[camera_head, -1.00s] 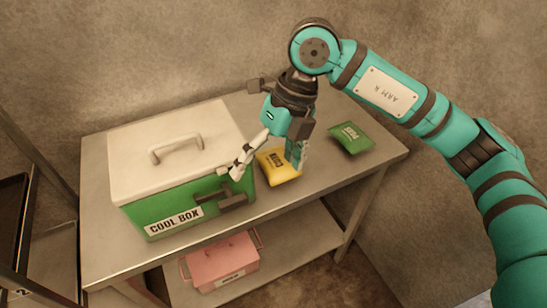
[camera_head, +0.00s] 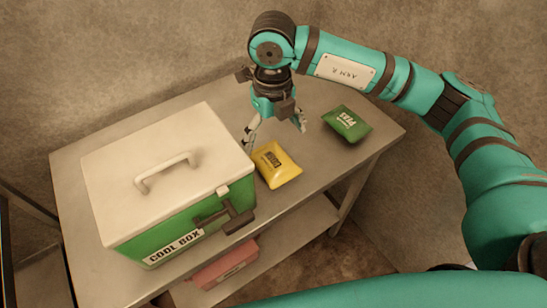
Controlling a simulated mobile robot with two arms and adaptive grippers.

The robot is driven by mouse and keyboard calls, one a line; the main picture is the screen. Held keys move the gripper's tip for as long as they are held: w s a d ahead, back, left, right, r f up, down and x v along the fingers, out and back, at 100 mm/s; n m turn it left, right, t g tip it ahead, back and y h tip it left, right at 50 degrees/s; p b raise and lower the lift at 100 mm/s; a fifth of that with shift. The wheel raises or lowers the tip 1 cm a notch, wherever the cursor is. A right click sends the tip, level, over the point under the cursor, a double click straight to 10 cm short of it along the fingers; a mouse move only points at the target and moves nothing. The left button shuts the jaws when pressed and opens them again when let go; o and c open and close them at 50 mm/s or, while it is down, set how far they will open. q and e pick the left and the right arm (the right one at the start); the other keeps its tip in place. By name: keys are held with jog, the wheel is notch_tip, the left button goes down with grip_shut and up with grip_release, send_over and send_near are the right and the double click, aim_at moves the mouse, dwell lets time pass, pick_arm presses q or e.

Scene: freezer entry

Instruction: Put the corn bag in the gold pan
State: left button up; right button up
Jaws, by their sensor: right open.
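The yellow corn bag (camera_head: 277,169) lies on the metal table, just right of the green cool box. Its dark label is small and hard to read. My right gripper (camera_head: 275,129) is open and empty, with its fingers spread on the far side of the bag and apart from it in the picture. Its height above the table is hard to tell. The gold pan is not in view. My left gripper is not in view.
The cool box (camera_head: 172,235), green with a closed white lid and a dark latch, fills the left of the table (camera_head: 310,180). A green peas bag (camera_head: 347,123) lies at the right. A pink box (camera_head: 225,266) sits on the shelf below. A wall stands behind.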

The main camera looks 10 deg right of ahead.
aim_at(274, 158)
notch_tip(274, 158, down, 3)
jog(key=shift+w+f+p, duration=0.1)
jog(key=shift+p, duration=0.2)
jog(key=shift+f+p, duration=0.3)
jog(key=shift+f, duration=0.5)
notch_tip(274, 158, down, 4)
jog(key=shift+d+r+p, duration=0.1)
jog(key=shift+r+p, duration=0.05)
jog(key=shift+p, duration=0.6)
jog(key=shift+f, duration=0.55)
jog(key=c, duration=1.3)
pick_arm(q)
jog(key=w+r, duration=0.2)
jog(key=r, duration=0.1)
pick_arm(e)
jog(key=shift+c, duration=0.9)
